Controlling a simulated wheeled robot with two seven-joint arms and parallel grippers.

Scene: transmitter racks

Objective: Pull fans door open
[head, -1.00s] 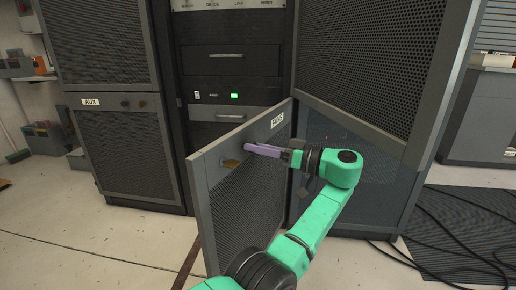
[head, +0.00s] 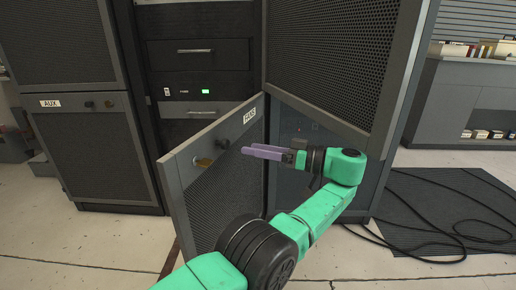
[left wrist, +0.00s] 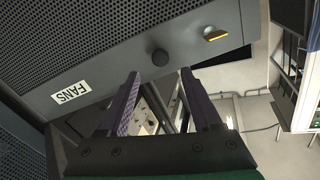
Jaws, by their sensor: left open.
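The fans door (head: 167,168) is a grey framed mesh panel with a white FANS label, swung out from the rack in the head view. Its label (left wrist: 70,92) shows in the left wrist view, with a dark round knob (left wrist: 160,57) and a yellow latch (left wrist: 216,34). My left gripper (head: 248,150) has purple fingers and is in front of the door's upper part. In the left wrist view its two fingers (left wrist: 158,85) are spread with nothing between them, close to the door's edge near the knob. My right gripper is not in view.
The AUX door (head: 95,145) is shut at the left. The rack bay (head: 200,75) beside it stands exposed. Black cables (head: 430,235) lie on a dark mat at the right. Pale floor is clear at the front left.

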